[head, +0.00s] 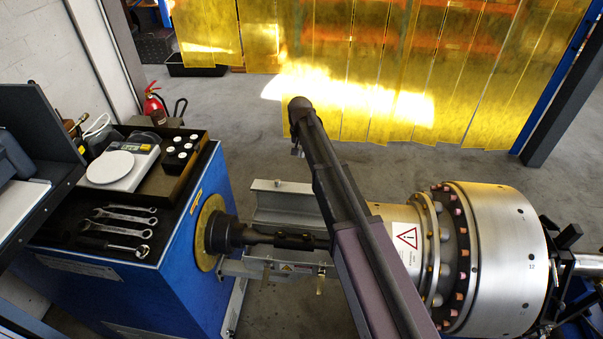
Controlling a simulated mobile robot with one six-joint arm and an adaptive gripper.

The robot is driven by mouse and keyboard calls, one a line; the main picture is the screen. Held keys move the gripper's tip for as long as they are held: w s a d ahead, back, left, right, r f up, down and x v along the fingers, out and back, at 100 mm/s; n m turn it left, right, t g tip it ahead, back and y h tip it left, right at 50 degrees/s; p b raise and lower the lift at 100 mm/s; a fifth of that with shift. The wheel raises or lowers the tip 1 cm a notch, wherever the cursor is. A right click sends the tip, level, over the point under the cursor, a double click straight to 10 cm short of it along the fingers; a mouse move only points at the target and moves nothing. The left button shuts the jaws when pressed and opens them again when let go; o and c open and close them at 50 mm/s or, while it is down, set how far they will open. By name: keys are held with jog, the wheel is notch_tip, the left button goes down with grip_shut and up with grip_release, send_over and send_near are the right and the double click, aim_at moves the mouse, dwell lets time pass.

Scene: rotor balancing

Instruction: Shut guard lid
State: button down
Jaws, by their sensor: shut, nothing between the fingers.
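The guard lid (279,204) looks like a silver metal channel standing raised behind the dark drive shaft (290,240). The shaft shows uncovered from above, so the lid stands open. My arm crosses in front of the lid's right part and hides it. My gripper (297,151) shows only as a small dark piece below the far end of my arm, above and beyond the lid in the picture. It is shut and empty, apart from the lid as far as I can see. Most of it is hidden behind my arm.
A blue machine housing (195,265) stands left, with wrenches (120,222) and a scale (112,166) on top. The large silver rotor (495,255) fills the right. Yellow strip curtains (400,75) hang behind, with open floor before them. A red extinguisher (154,106) stands back left.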

jog(key=shift+f, duration=0.1)
dwell(0.4)
notch_tip(320, 180, down, 10)
jog(key=b, duration=1)
jog(key=shift+s+r+p, duration=0.25)
jog(key=shift+s+r, duration=0.1)
jog(key=shift+s, duration=0.45)
jog(key=shift+s+r+p, duration=0.25)
jog(key=shift+s+r, duration=0.1)
jog(key=shift+s, duration=0.45)
jog(key=shift+a, duration=0.1)
